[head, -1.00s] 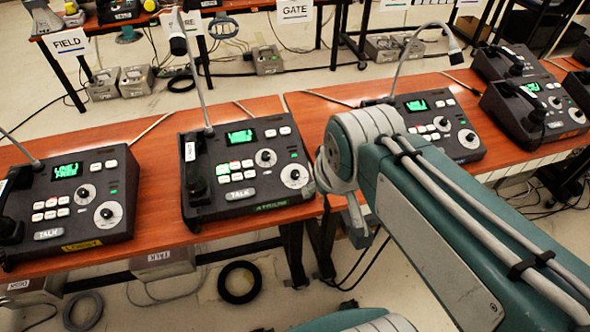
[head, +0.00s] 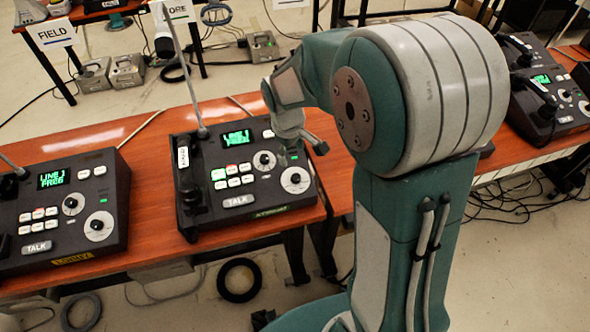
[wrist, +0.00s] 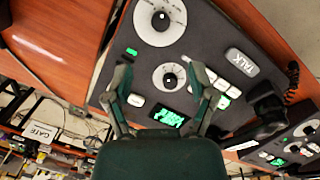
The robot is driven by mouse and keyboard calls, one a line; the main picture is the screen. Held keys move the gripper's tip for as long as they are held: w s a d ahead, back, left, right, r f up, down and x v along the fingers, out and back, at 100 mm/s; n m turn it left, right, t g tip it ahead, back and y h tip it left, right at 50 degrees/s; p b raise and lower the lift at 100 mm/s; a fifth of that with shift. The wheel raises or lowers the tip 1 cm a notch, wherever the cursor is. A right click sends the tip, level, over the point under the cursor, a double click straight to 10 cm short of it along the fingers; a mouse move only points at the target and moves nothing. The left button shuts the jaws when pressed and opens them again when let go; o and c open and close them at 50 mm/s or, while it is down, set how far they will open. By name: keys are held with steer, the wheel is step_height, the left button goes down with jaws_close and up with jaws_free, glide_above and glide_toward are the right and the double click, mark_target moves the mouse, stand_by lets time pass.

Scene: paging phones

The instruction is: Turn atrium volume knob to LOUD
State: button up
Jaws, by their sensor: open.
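The dark atrium phone console (head: 190,215) stands on the orange table with a green label on its front edge. It has a smaller round knob (head: 264,160) and a larger white dial (head: 295,180) at its right side. In the wrist view the smaller knob (wrist: 170,77) shows between my open fingers and the larger dial (wrist: 160,20) lies beyond them. My gripper (wrist: 160,72) is open and empty over the console; its height above the knob is hard to judge. In the head view the gripper is small and partly hidden by my arm. The knob markings are too small to read.
A similar console (head: 65,225) with a yellow label stands to the left. More consoles (head: 545,100) stand at the right. The atrium console's gooseneck microphone (head: 185,65) rises behind it, and its handset (wrist: 265,110) shows at the right in the wrist view.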

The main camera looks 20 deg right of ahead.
mark_target(295, 176)
steer(key=f, duration=0.7)
steer(key=d+f, duration=0.1)
steer(key=f, duration=0.2)
steer(key=shift+w+f, duration=0.3)
jaws_close()
